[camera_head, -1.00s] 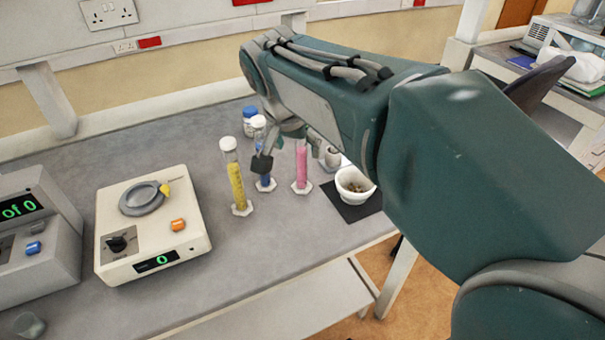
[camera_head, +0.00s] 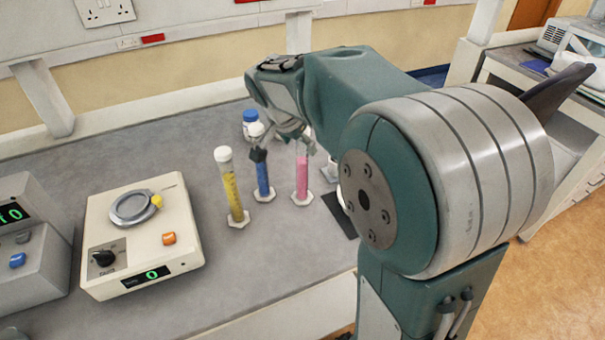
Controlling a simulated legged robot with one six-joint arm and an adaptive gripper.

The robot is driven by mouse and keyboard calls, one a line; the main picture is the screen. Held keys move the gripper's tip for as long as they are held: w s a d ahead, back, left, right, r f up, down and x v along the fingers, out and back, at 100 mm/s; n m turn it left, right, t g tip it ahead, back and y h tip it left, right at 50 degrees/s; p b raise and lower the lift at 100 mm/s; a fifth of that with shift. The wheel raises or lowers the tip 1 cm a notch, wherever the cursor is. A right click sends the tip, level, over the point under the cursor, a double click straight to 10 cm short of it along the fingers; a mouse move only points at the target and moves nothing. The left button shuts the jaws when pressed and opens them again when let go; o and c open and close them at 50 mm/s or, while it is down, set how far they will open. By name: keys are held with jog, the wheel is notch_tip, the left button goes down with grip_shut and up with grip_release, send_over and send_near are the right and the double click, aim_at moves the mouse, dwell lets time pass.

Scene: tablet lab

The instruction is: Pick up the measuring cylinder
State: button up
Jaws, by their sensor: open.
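Three measuring cylinders with hexagonal bases stand upright on the grey bench. The yellow-filled cylinder (camera_head: 232,187) is on the left with a white top. The blue-filled cylinder (camera_head: 262,177) is in the middle, and the pink-filled cylinder (camera_head: 302,178) is on the right. My gripper (camera_head: 277,152) is open, over the upper parts of the blue and pink cylinders. The other fingertip is hard to make out, and part of the pink cylinder's top is hidden.
A cream balance (camera_head: 150,258) with a round pan stands left of the cylinders, and a grey instrument (camera_head: 28,255) is at the far left. A blue-capped bottle (camera_head: 250,116) stands behind. A dark mat (camera_head: 337,212) lies at right, partly hidden by my arm. The front bench is clear.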

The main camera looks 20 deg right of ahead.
jog(key=shift+x, duration=0.95)
jog(key=shift+a, duration=0.15)
jog(key=shift+c, duration=0.6)
jog(key=shift+s, duration=0.1)
grip_shut()
jog(key=shift+r, duration=0.1)
